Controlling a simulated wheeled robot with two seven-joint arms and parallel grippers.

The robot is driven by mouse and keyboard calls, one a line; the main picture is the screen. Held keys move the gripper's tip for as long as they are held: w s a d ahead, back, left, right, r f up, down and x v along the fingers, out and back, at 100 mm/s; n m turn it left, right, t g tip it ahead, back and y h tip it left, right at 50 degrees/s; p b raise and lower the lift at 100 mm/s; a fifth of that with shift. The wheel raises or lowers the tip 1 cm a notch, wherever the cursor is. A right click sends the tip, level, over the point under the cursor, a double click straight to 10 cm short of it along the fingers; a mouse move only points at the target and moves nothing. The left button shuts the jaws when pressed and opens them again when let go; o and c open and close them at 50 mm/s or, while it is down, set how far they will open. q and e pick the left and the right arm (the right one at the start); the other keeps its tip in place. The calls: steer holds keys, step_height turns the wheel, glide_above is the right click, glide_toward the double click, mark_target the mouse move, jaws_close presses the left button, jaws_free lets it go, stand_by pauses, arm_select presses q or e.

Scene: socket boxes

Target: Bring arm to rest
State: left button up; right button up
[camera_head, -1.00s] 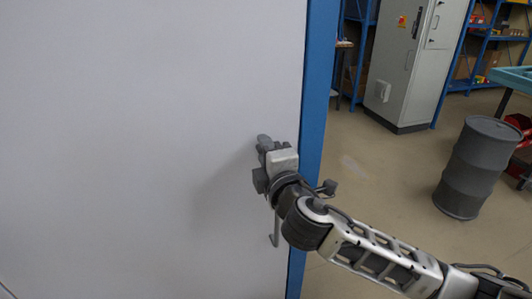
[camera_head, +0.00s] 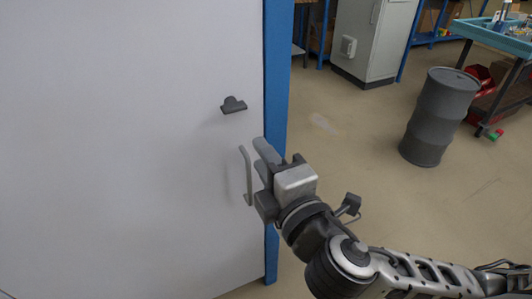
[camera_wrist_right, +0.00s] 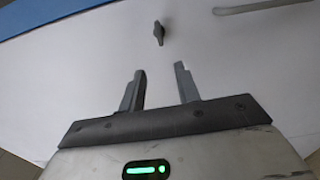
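My right gripper (camera_head: 262,172) is in front of the right edge of a white door (camera_head: 120,140), next to the door's bar handle (camera_head: 247,176). In the right wrist view its two fingers (camera_wrist_right: 160,88) stand apart with nothing between them. A dark latch knob (camera_head: 233,105) sits on the door above the handle; it also shows in the right wrist view (camera_wrist_right: 158,33), beyond the fingertips. The handle shows at that view's top right (camera_wrist_right: 262,6), apart from the fingers. My left gripper is not in view.
A blue door frame post (camera_head: 277,90) stands just behind my right gripper. To the right are a grey drum (camera_head: 439,117), a grey cabinet (camera_head: 366,40) and a cart with a teal top (camera_head: 490,38).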

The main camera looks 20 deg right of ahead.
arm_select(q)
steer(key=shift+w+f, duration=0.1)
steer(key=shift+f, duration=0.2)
arm_select(e)
steer(key=shift+s+f, duration=0.1)
steer(key=shift+s, duration=0.15)
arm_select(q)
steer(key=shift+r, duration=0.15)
arm_select(e)
step_height(320, 180, down, 14)
steer(key=a+m+g+y, duration=0.1)
steer(key=a+m+g, duration=0.1)
steer(key=m+g, duration=0.3)
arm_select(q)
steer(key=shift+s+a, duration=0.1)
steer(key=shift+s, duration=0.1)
arm_select(e)
steer(key=s+d+f+m+g, duration=0.1)
steer(key=s+f+m, duration=0.3)
steer(key=f, duration=0.3)
steer(key=s+d+f+m+g+y, duration=0.1)
steer(key=s+f+m, duration=0.3)
steer(key=f+m, duration=0.3)
steer(key=shift+s+f+g, duration=0.35)
steer(key=shift+f+g, duration=0.05)
steer(key=shift+f, duration=0.2)
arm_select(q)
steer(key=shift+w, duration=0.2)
arm_select(e)
steer(key=shift+c, duration=0.4)
